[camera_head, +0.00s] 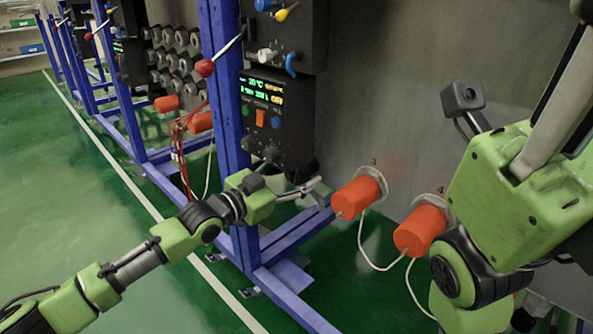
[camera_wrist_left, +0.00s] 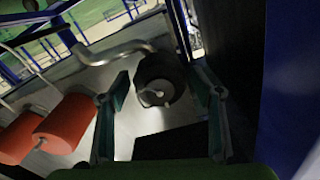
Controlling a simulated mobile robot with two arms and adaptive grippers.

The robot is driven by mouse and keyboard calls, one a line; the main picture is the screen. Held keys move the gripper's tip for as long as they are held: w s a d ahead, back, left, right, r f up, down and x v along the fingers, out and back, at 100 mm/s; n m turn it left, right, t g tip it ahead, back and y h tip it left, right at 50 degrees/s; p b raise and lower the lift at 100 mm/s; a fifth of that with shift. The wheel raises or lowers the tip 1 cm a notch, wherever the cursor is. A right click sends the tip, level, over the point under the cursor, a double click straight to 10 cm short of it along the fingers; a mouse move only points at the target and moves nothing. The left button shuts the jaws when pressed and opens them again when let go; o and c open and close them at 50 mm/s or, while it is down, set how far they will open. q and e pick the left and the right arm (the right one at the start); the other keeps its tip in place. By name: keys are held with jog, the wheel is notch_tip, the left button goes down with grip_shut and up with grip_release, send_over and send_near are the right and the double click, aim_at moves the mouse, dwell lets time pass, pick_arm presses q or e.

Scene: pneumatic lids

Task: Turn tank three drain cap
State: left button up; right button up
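Two orange cylindrical caps stick out low from the grey wall in the head view: a left one (camera_head: 352,198) and a right one (camera_head: 419,230). Orange caps (camera_wrist_left: 66,122) lie left of the fingers there. My right arm fills the right side; its fingers are not seen.
A blue frame post (camera_head: 226,90) and a black control panel (camera_head: 274,122) stand behind my left gripper. Blue floor rails (camera_head: 290,240) run below it. White cords (camera_head: 368,258) hang from the caps. A curved metal pipe (camera_wrist_left: 112,50) is near the dark fitting. Green floor is open at left.

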pick_arm(q)
jog(key=v, duration=1.2)
dwell(0.3)
